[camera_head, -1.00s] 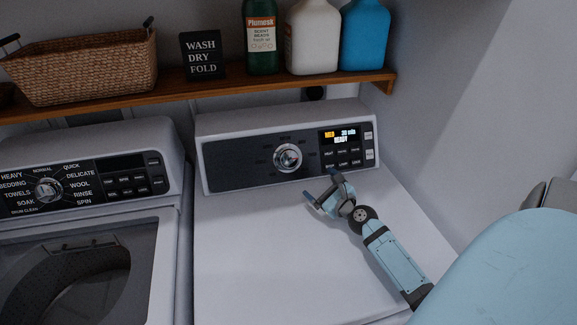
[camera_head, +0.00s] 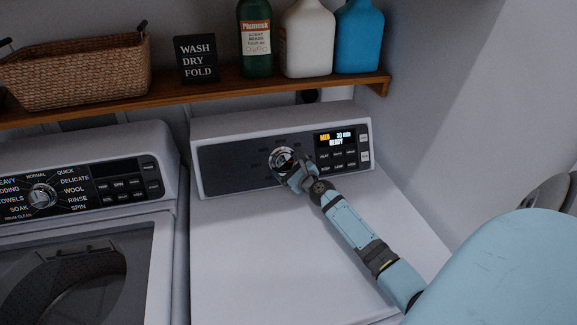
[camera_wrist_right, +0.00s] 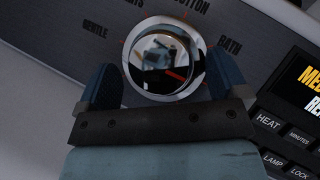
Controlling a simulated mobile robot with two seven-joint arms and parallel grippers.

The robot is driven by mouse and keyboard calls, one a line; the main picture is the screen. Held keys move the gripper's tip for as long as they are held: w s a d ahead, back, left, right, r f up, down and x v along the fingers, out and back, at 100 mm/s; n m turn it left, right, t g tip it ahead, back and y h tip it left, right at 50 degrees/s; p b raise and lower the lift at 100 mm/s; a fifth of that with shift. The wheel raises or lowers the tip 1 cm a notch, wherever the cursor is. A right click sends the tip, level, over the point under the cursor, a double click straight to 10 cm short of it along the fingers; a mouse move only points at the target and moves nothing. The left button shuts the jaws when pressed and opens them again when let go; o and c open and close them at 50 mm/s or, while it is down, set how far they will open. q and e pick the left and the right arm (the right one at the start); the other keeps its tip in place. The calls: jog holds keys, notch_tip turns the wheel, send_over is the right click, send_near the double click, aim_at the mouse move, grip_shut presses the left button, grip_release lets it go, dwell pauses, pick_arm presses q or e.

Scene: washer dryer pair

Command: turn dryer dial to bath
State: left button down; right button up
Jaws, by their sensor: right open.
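The dryer dial (camera_head: 283,158) is a round chrome knob on the dark panel of the right-hand machine. In the right wrist view the dial (camera_wrist_right: 163,62) has a red mark at its lower right. The label BATH (camera_wrist_right: 230,46) stands to the right of the dial, with GENTLE at its left and a label ending in BUTTON above. My right gripper (camera_head: 293,172) is at the dial. Its blue fingers (camera_wrist_right: 160,85) are open, one on each side of the dial's lower part; I cannot tell whether they touch it. My left gripper is not in view.
The dryer's display and buttons (camera_head: 338,150) are right of the dial. The washer (camera_head: 70,240) stands to the left. A wooden shelf (camera_head: 200,92) above holds a basket (camera_head: 75,72), a sign and bottles.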

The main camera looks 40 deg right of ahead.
jog(key=c, duration=0.9)
jog(key=shift+n, duration=0.4)
jog(key=n+y, duration=0.1)
jog(key=n+g+y+p, duration=0.1)
jog(key=n, duration=0.1)
jog(key=n+y+p, duration=0.1)
jog(key=n, duration=0.1)
jog(key=shift+d+r+g, duration=0.15)
jog(key=shift+r+g, duration=0.15)
jog(key=shift+g, duration=0.1)
jog(key=n+g+y+p, duration=0.1)
jog(key=n, duration=0.1)
jog(key=shift+r+n+p, duration=0.1)
jog(key=shift+n+p, duration=0.3)
jog(key=shift+n+g+p, duration=0.35)
jog(key=shift+n+g, duration=0.15)
jog(key=shift+n, duration=0.1)
